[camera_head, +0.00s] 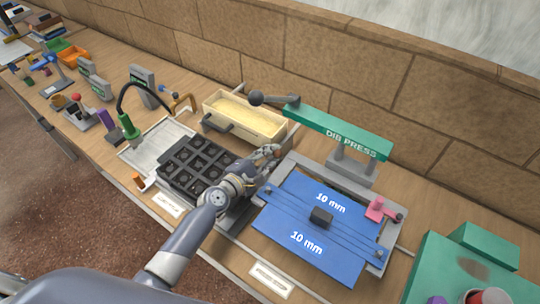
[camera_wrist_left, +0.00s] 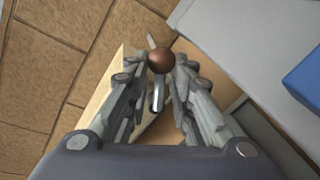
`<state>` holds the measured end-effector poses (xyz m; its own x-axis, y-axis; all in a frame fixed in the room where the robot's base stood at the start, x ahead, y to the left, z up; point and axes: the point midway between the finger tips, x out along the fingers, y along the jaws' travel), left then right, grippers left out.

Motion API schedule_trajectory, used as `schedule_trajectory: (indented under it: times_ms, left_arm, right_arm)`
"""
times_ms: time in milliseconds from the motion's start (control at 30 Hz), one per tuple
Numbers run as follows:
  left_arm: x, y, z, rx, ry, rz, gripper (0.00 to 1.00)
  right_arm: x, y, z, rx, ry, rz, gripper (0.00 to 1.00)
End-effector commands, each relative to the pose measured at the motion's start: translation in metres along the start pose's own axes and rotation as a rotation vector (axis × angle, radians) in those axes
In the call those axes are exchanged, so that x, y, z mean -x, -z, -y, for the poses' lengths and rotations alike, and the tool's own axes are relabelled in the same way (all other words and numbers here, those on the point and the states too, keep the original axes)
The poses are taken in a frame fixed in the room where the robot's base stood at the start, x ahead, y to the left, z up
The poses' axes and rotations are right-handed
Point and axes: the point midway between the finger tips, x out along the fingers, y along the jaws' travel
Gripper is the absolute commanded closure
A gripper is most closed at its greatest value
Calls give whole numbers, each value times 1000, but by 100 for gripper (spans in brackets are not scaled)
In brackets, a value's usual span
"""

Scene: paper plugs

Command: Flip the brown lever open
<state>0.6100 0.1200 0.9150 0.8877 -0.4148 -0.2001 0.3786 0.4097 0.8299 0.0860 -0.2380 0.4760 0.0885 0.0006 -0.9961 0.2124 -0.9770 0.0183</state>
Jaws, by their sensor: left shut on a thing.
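The brown lever shows in the left wrist view as a round brown knob (camera_wrist_left: 160,60) with a short shiny metal rod (camera_wrist_left: 157,95) below it. My left gripper (camera_wrist_left: 160,66) has its fingers on both sides of the knob and is shut on it. In the head view my left gripper (camera_head: 270,155) is at the left edge of the dib press's grey frame, and its fingers hide the lever. My right gripper is not in view.
A pale wooden box (camera_head: 262,125), a black cell tray (camera_head: 181,172) and a pink part (camera_head: 376,208) are close by. A stone wall stands behind.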

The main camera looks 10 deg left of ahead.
Motion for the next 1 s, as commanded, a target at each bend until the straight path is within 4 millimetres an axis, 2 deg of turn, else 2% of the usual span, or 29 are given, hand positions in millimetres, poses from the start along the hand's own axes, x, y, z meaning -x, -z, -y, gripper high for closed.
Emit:
schedule_trajectory:
  times_ms: [267, 1000]
  left_arm:
    - [1, 2, -7, 169, 11, 34, 100]
    - [5, 18, -31, 812, 54, 162, 100]
  right_arm:
    - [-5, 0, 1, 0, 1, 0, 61]
    - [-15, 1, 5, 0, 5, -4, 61]
